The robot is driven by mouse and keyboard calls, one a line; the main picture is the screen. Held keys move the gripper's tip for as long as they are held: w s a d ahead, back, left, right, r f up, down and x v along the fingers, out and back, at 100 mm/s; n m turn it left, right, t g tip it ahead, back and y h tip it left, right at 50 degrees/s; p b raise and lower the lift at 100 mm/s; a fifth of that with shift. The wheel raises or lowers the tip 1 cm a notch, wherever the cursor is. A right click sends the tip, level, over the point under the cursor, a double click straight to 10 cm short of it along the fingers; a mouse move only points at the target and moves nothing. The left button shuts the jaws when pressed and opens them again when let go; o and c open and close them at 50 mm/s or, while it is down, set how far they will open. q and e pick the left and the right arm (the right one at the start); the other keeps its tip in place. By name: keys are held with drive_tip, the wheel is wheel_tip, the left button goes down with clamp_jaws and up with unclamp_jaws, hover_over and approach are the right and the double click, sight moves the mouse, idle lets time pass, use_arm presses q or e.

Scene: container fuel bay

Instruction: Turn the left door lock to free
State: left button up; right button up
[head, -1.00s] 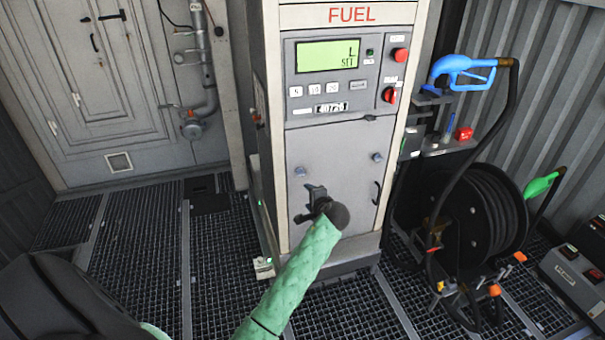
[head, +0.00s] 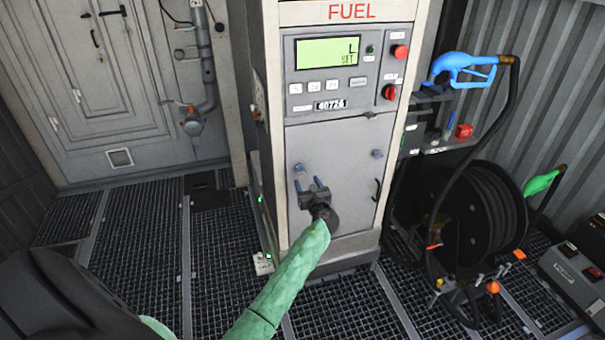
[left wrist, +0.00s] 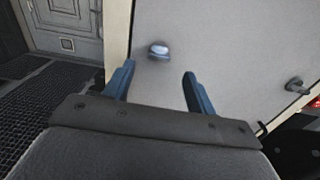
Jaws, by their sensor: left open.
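The left door lock (head: 299,168) is a small round blue-grey knob at the upper left of the dispenser's lower door (head: 345,155). In the left wrist view the lock (left wrist: 158,50) lies ahead of the fingertips, between their lines and apart from them. My left gripper (head: 309,186) is open and empty, just below the lock in the head view. Its two blue fingers show in the left wrist view (left wrist: 157,74). A second lock (head: 377,154) sits at the upper right of the same door; it also shows in the left wrist view (left wrist: 297,86). My right gripper is not seen.
The fuel dispenser (head: 343,58) has a display and buttons above the door. A black door handle (head: 376,191) is at the door's right. A hose reel (head: 478,220) with blue (head: 463,68) and green (head: 541,183) nozzles stands to the right. The grated floor (head: 135,240) at left is clear.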

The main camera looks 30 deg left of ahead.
sight(301, 172)
use_arm(q)
drive_tip(key=shift+p+x, duration=0.8)
drive_tip(key=shift+x, duration=2.3)
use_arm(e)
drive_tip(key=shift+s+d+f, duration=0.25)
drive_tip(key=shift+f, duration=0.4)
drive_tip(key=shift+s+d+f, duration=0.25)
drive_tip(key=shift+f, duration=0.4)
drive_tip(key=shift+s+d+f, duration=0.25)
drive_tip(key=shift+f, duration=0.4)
use_arm(q)
drive_tip(key=shift+c, duration=0.5)
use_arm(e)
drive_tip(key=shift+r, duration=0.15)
use_arm(q)
drive_tip(key=c, duration=0.9)
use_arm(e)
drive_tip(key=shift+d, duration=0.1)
